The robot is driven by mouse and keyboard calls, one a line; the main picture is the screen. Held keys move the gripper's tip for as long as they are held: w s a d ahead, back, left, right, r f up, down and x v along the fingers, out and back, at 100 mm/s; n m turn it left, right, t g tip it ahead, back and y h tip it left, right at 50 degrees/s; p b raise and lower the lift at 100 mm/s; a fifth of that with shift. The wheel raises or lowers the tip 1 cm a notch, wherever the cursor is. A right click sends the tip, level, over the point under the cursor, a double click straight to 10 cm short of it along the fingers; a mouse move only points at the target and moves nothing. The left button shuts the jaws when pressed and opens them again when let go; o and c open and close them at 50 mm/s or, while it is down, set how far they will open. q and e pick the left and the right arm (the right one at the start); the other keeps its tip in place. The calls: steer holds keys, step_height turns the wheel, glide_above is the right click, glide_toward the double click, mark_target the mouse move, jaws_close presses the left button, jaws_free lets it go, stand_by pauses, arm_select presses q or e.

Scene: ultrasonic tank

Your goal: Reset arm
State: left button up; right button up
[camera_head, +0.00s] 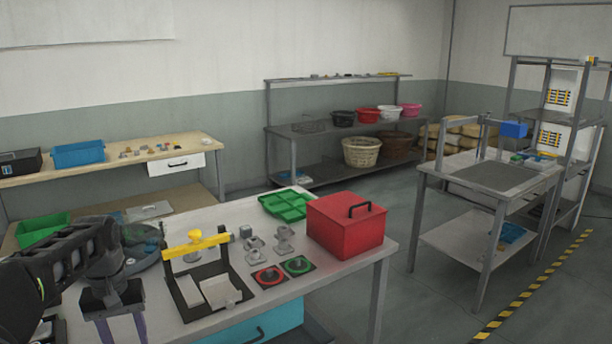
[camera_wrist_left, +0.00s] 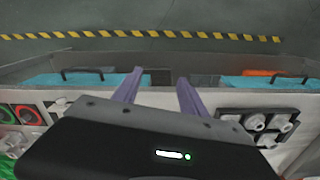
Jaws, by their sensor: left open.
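My left arm comes in from the left in the head view. Its gripper (camera_head: 122,328) points down at the near left of the white table (camera_head: 345,262), with two purple fingers apart and nothing between them. In the left wrist view the same gripper (camera_wrist_left: 158,82) shows its fingers spread and empty, over the table's edge. A black fixture with a yellow clamp bar (camera_head: 197,244) stands just right of the gripper, apart from it. My right gripper is in neither view.
A red box (camera_head: 346,226), a green tray (camera_head: 287,204) and red and green round buttons (camera_head: 268,276) are on the table. Teal drawers (camera_wrist_left: 90,77) sit under its edge in the wrist view. Striped floor tape (camera_wrist_left: 150,34) lies beyond, on open floor.

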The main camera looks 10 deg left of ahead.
arm_select(q)
steer(key=w+d+f+m+t, duration=0.2)
steer(key=w+d+f+t, duration=0.25)
steer(key=w+f, duration=0.4)
steer(key=s+d+f+h, duration=0.2)
steer(key=d+f, duration=0.9)
steer(key=f, duration=0.1)
steer(key=s+d+f+m+h, duration=0.1)
steer(key=s+d+f, duration=1)
steer(key=s+d+f+g, duration=0.2)
steer(key=s+d+f, duration=0.1)
steer(key=s, duration=0.6)
steer(key=s+d+f+g+h, duration=0.1)
steer(key=s+d+f+g, duration=0.1)
steer(key=s+d, duration=0.3)
steer(key=s+f, duration=0.1)
steer(key=s, duration=0.3)
steer(key=shift+s+d+m, duration=0.2)
steer(key=shift+d+m, duration=0.1)
steer(key=shift+m, duration=0.1)
